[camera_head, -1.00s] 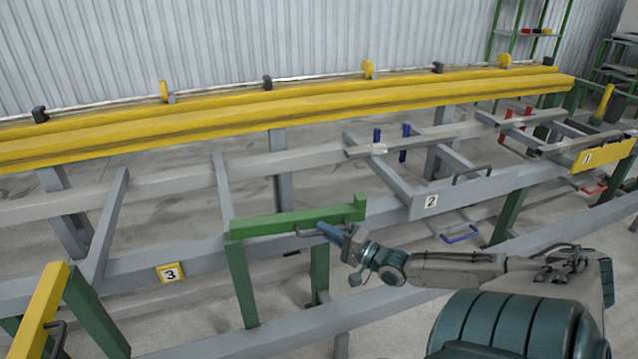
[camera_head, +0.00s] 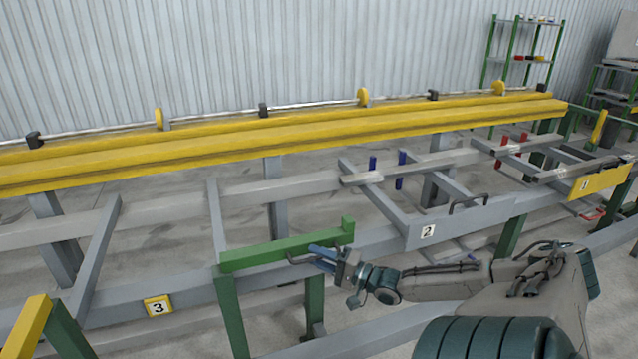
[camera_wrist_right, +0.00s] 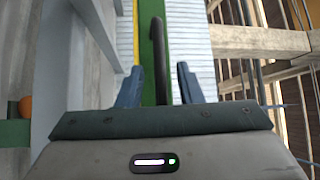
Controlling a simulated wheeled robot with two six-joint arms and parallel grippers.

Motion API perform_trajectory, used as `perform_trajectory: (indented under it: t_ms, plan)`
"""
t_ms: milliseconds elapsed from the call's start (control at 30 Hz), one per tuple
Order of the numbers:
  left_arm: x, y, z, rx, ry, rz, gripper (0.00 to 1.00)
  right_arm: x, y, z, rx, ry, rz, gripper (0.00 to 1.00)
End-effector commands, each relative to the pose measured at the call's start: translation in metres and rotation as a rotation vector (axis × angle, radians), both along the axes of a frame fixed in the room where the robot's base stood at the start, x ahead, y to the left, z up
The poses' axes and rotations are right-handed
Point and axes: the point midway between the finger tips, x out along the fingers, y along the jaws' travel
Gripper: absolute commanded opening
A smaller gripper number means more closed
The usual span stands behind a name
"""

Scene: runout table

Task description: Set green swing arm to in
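The green swing arm (camera_head: 270,254) lies along the front grey rail, between label plates 3 and 2, with an upright stub at its right end. Its dark bar handle (camera_head: 300,260) is on the near side. My right gripper (camera_head: 318,256) is at this handle, reaching in from the right. In the right wrist view the two blue fingers (camera_wrist_right: 160,85) stand apart. The dark handle (camera_wrist_right: 157,45) runs between them with gaps on both sides, and the green swing arm (camera_wrist_right: 147,65) shows behind it. My left gripper is not in view.
A long yellow beam (camera_head: 300,145) with rollers runs behind the grey frame. Label plate 3 (camera_head: 158,306) and label plate 2 (camera_head: 427,232) are on the front rail. A yellow-ended green arm (camera_head: 30,320) is at lower left. Blue pins (camera_head: 400,170) stand further back.

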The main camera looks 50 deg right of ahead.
Motion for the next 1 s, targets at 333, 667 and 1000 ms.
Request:
perform_trajectory:
  t_ms: [333, 667, 1000]
  plan:
    - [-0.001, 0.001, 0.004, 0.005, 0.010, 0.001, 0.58, -0.005, -0.002, 0.001, 0.000, 0.000, -0.001, 0.33]
    - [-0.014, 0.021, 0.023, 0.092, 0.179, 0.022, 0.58, -0.060, -0.014, -0.006, 0.000, 0.005, -0.002, 0.33]
    - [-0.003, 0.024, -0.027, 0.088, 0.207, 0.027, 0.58, -0.100, -0.023, -0.013, 0.001, 0.001, -0.001, 0.33]
